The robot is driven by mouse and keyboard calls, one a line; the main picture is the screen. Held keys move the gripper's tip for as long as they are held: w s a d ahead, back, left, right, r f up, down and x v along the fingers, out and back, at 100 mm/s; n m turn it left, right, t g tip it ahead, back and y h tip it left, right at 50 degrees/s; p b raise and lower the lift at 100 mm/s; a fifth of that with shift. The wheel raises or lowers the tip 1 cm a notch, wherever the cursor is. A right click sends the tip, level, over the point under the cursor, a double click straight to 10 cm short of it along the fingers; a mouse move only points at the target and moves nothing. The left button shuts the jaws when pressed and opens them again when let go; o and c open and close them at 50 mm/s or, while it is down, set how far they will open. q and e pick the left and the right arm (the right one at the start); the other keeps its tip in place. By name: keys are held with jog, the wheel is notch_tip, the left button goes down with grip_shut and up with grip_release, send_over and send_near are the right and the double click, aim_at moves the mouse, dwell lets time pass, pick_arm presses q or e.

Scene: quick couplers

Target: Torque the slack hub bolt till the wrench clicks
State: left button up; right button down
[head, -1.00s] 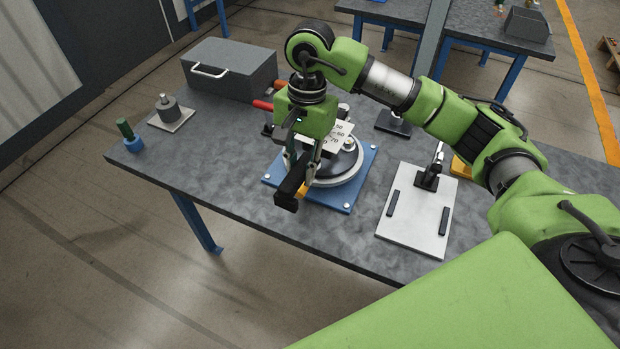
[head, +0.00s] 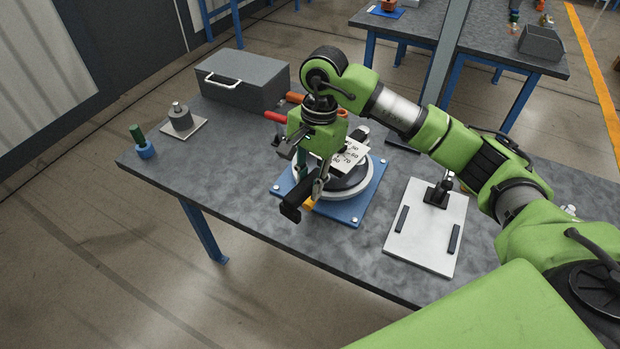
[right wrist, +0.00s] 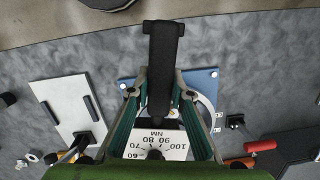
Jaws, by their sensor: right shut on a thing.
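My right gripper (head: 309,176) is shut on the black handle (head: 294,203) of the torque wrench, over the near left part of the hub. In the right wrist view the handle (right wrist: 161,55) passes between the two fingers (right wrist: 158,95). A white scale card (head: 348,155) marked in NM sits by the wrench; it also shows in the right wrist view (right wrist: 155,146). The round hub (head: 371,180) lies on a blue plate (head: 348,213) with small bolts at its corners. The gripper, wrench and card hide much of the hub; I cannot make out the slack bolt. My left gripper is out of view.
A grey toolbox (head: 245,80) stands at the back left, with red and orange handles beside it. A white plate (head: 425,245) with a black clamp lies to the right. A metal cylinder (head: 180,117) and a green-and-blue part (head: 142,144) stand at the left.

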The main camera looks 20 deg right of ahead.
jog(key=shift+f, duration=0.6)
jog(key=shift+b, duration=0.8)
jog(key=shift+a+f, duration=0.1)
jog(key=shift+f, duration=1.2)
dwell(1.5)
jog(key=c, duration=2.6)
grip_release()
grip_shut()
jog(key=w+a+m, duration=0.2)
jog(key=w+m, duration=0.1)
jog(key=w, duration=0.3)
jog(key=shift+m+t, duration=0.3)
jog(key=shift+w+r+b, duration=0.1)
jog(key=shift+b, duration=0.25)
